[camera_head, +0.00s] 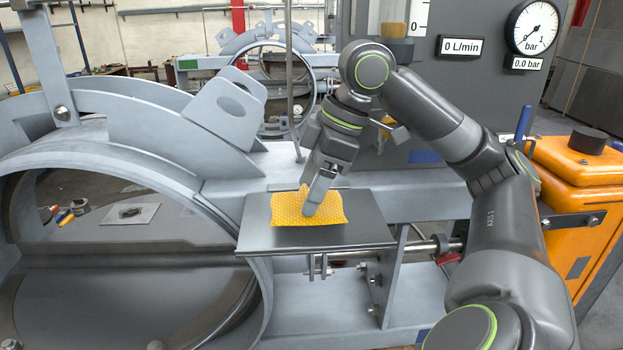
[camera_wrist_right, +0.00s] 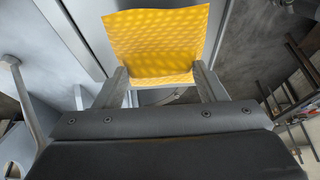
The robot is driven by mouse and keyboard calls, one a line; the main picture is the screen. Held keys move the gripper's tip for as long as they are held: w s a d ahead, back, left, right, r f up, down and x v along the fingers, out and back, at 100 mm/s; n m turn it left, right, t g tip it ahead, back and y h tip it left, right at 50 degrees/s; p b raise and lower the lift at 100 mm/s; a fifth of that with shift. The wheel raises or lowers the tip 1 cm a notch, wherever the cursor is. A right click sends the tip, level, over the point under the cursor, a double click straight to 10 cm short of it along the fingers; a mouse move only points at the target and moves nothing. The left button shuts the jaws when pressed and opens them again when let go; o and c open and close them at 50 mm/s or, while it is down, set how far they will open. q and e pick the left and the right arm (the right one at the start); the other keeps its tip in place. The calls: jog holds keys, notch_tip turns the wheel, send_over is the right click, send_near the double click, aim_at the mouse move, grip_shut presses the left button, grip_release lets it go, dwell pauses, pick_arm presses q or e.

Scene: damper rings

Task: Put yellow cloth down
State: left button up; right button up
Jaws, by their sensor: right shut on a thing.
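The yellow cloth (camera_head: 288,209) is a dimpled, flat piece over the small grey shelf plate (camera_head: 362,235) in the middle of the head view. My right gripper (camera_head: 311,212) points down at the cloth and is shut on it. In the right wrist view the cloth (camera_wrist_right: 157,42) spreads out beyond the fingers of my right gripper (camera_wrist_right: 158,85). The cloth looks to be at or just above the plate; I cannot tell if it touches. My left gripper is not in view.
A large grey ring (camera_head: 205,200) stands to the left of the plate. A thin vertical rod (camera_head: 290,80) rises behind the plate. An orange box (camera_head: 575,185) stands at the right, and a panel with a pressure gauge (camera_head: 534,27) is behind. The plate's right side is bare.

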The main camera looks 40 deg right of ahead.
jog(key=shift+w+d+f, duration=0.1)
jog(key=shift+w+f, duration=0.05)
jog(key=shift+f, duration=0.15)
jog(key=shift+f, duration=0.2)
jog(key=shift+f+b, duration=0.45)
jog(key=shift+f, duration=0.1)
jog(key=shift+f, duration=0.15)
dwell(0.3)
jog(key=o, duration=1)
jog(key=shift+c, duration=0.2)
